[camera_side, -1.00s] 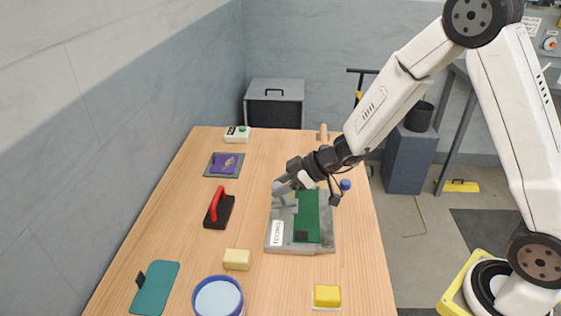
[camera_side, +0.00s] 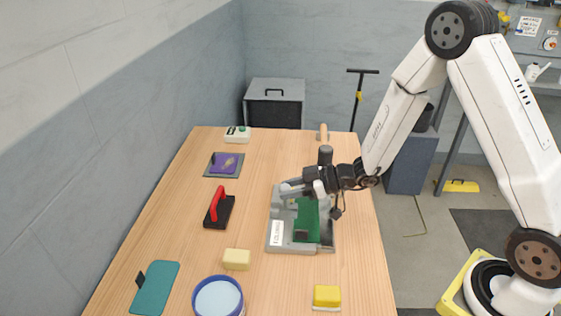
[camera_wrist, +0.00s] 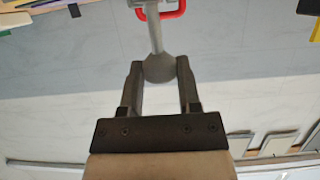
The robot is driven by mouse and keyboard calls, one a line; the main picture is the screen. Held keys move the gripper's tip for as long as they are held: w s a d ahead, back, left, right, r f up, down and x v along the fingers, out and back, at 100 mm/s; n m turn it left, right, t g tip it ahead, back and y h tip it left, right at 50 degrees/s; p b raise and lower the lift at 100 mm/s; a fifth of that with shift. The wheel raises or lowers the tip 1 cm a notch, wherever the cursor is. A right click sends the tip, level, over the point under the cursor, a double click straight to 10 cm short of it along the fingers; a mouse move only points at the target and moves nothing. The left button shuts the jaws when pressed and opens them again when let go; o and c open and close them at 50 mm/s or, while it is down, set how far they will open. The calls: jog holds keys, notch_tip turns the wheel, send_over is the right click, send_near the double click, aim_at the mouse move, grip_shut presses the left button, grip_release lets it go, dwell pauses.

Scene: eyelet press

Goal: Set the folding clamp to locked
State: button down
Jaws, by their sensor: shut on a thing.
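The folding clamp's grey lever (camera_wrist: 154,35) ends in a round grey knob (camera_wrist: 160,67) between my fingertips in the wrist view. My gripper (camera_wrist: 160,72) is shut on this knob, one dark finger at each side. In the side view my gripper (camera_side: 304,187) lies nearly level and points left at the far end of the grey fixture (camera_side: 288,247). The lever (camera_side: 288,189) shows as a pale piece at its tip. A green board (camera_side: 308,222) lies in the fixture. The clamp's hinge is too small to make out.
A red-handled black block (camera_side: 219,209) stands left of the fixture. A yellow-beige block (camera_side: 237,259), a blue-rimmed tub (camera_side: 218,298) and a yellow block (camera_side: 327,295) are nearer the front. A purple item (camera_side: 226,163) lies on a grey mat farther back.

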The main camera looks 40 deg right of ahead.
jog(key=shift+c, duration=1.5)
grip_release()
jog(key=v, duration=0.7)
jog(key=shift+s+d, duration=0.3)
jog(key=shift+r, duration=0.1)
